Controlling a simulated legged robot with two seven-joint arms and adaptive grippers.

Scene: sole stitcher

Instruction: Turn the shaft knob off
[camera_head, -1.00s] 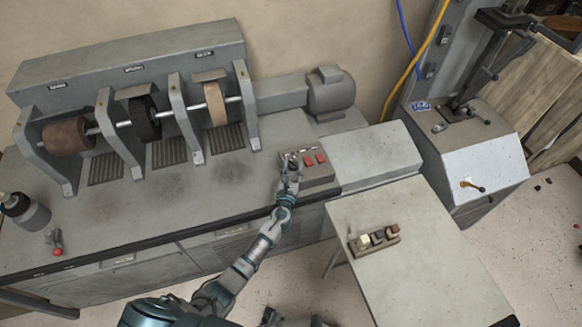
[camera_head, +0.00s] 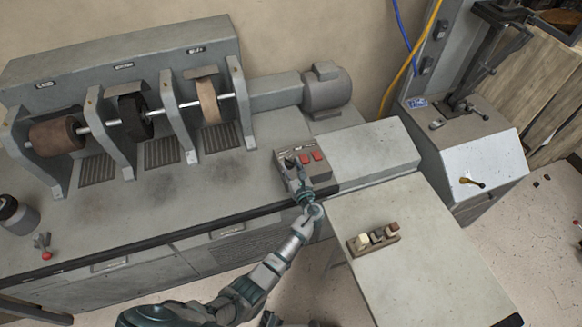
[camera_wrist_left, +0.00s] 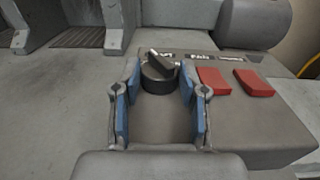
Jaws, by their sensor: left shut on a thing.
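The shaft knob (camera_wrist_left: 158,76) is a round dark knob with a raised grey bar, on the control box (camera_head: 318,176) of the grey machine bench. In the wrist view its bar slants from upper left to lower right. My left gripper (camera_wrist_left: 160,84) is shut on the knob, with one blue-padded finger at each side. In the head view my left gripper (camera_head: 293,165) is at the left part of the box and mostly hides the knob. My right gripper is not in view.
Two red buttons (camera_wrist_left: 233,82) sit on the box just right of the knob. Grinding wheels on a shaft (camera_head: 130,122) and a motor (camera_head: 327,90) stand behind. A side table (camera_head: 440,250) with a small block holder (camera_head: 372,240) is at front right.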

